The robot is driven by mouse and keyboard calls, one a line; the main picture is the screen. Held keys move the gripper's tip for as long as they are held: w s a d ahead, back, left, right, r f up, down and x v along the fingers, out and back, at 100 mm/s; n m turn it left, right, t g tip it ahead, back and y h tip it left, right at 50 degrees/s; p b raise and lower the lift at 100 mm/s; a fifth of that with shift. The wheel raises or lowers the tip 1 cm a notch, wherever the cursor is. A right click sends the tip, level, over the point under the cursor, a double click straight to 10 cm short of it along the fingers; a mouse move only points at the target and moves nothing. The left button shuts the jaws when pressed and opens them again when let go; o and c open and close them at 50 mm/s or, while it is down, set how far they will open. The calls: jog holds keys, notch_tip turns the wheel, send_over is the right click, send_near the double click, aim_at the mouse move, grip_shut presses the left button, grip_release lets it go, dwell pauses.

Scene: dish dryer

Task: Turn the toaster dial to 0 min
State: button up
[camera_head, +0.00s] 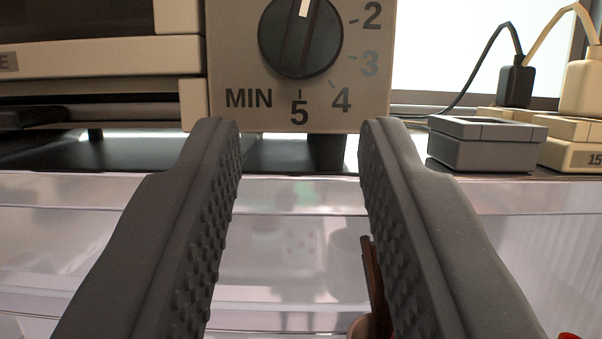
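The toaster dial (300,40) is a round black knob on the beige control panel (235,70) at the top of the view. Its white pointer line is at the knob's top, tilted slightly right; the picture's top edge cuts it off. The marks 2, 3, 4, 5 and MIN show around the right and bottom of the dial; the 0 mark is out of view. My gripper (301,135) is open and empty. Its two dark ridged fingers are spread wide, with the tips below the dial, near the panel's lower corners, and not on the knob.
The toaster body (100,55) extends left of the panel. A grey box (487,145) and a beige block (575,145) stand at the right, with plugs and cords behind. A translucent plastic surface (290,230) lies below, with a brown object (371,285) partly behind the right finger.

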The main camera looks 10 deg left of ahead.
jog(key=v, duration=0.7)
jog(key=shift+s, duration=0.15)
jog(key=m+g+h+p, duration=0.1)
jog(key=m+g+p, duration=0.2)
jog(key=g+p, duration=0.15)
send_near(300, 35)
jog(key=b+x, duration=0.2)
jog(key=x, duration=0.7)
dwell(0.6)
grip_shut()
